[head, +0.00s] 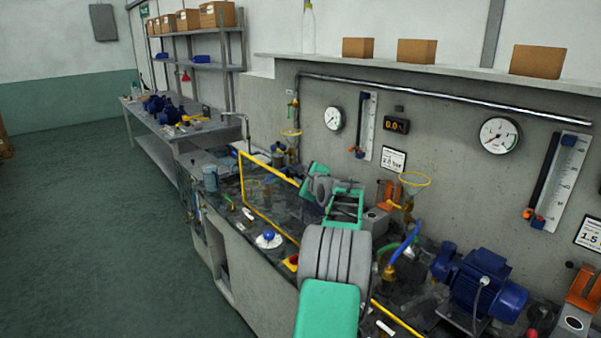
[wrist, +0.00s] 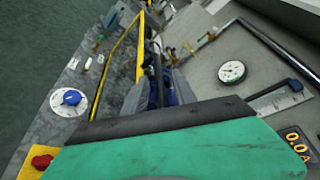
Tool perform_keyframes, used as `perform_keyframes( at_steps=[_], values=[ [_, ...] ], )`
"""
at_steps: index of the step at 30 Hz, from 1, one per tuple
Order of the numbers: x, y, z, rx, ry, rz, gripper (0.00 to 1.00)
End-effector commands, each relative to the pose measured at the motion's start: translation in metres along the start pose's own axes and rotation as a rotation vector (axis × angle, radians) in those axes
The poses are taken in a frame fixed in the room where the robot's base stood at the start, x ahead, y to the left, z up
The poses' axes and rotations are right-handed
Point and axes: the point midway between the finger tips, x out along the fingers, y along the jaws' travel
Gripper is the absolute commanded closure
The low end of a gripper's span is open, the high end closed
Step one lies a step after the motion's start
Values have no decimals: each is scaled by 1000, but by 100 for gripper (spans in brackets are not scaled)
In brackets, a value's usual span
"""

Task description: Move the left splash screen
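The left splash screen (head: 241,180) is a clear panel in a yellow frame. It stands upright along the front edge of the bench, left of my arm in the head view. Its yellow frame also shows in the upper left of the wrist view (wrist: 140,48). My gripper (head: 314,183) is behind and to the right of the screen, over the bench, and appears apart from it. My own green and grey arm links cover part of the gripper and the screen's right end.
A blue knob on a white dial (head: 268,239) and a red button on yellow (head: 292,262) sit at the bench front. A blue pump (head: 480,285), brass valves and a blue hose are at right. Gauges (head: 500,135) hang on the wall. The floor at left is clear.

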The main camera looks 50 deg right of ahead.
Motion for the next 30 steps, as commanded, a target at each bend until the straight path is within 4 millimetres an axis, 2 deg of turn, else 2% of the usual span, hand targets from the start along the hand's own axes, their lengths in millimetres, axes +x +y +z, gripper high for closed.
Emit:
perform_keyframes(
  at_steps=[3, 11, 22, 30],
  values=[
    [10, 0, 1, -1, 0, 0, 68],
    [11, 0, 0, -1, 1, 1, 68],
    [11, 1, 0, -2, 1, 1, 99],
    [11, 1, 0, -2, 1, 1, 100]
  ],
)
